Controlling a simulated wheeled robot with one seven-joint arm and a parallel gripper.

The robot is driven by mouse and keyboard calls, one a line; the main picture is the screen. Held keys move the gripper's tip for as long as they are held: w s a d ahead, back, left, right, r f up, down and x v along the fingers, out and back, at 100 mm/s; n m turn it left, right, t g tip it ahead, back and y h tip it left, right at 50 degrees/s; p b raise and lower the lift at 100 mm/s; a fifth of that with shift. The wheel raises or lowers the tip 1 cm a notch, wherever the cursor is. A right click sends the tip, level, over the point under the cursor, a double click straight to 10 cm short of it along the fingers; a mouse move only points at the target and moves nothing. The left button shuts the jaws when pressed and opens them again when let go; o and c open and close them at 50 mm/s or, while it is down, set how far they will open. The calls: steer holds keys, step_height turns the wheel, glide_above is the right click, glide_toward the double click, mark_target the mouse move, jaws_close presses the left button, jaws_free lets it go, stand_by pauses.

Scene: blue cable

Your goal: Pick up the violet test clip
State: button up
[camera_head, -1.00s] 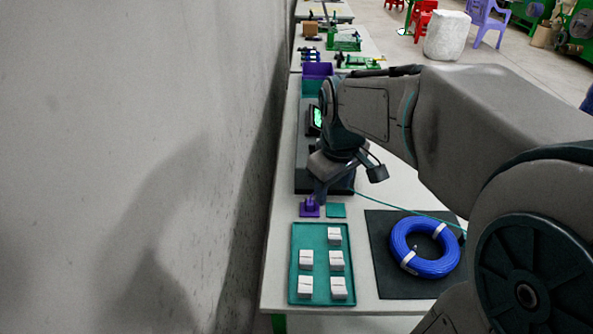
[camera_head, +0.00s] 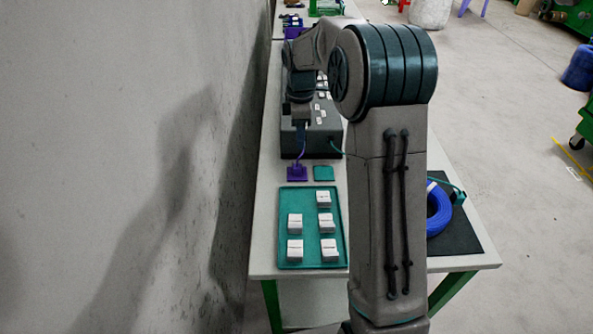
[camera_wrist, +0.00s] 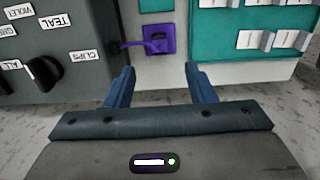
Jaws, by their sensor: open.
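The violet test clip (camera_head: 300,156) stands on a violet square pad (camera_head: 297,174) on the table, just in front of the dark tester box (camera_head: 325,142). In the wrist view the violet clip (camera_wrist: 155,46) shows on its pad, with a violet lead running left to the tester panel. My gripper (camera_wrist: 159,68) is open and empty, and the clip shows beyond the gap between its two blue fingers. In the head view my arm covers part of the tester box, and my fingertips are hard to make out above the clip.
A teal square (camera_head: 323,173) lies right of the violet pad. A teal tray (camera_head: 283,210) with several white blocks is nearer. A blue cable coil (camera_head: 437,210) on a dark mat (camera_head: 462,238) is partly hidden by my arm. A wall (camera_head: 150,120) runs along the left.

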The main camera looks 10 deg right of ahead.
glide_above(297, 166)
steer(key=f, duration=0.6)
steer(key=shift+d+f, duration=0.35)
steer(key=shift+w+a+f, duration=0.1)
steer(key=shift+a+f, duration=0.05)
steer(key=shift+f, duration=1.2)
steer(key=shift+a+f, duration=0.15)
steer(key=shift+f, duration=1.2)
steer(key=c, duration=1)
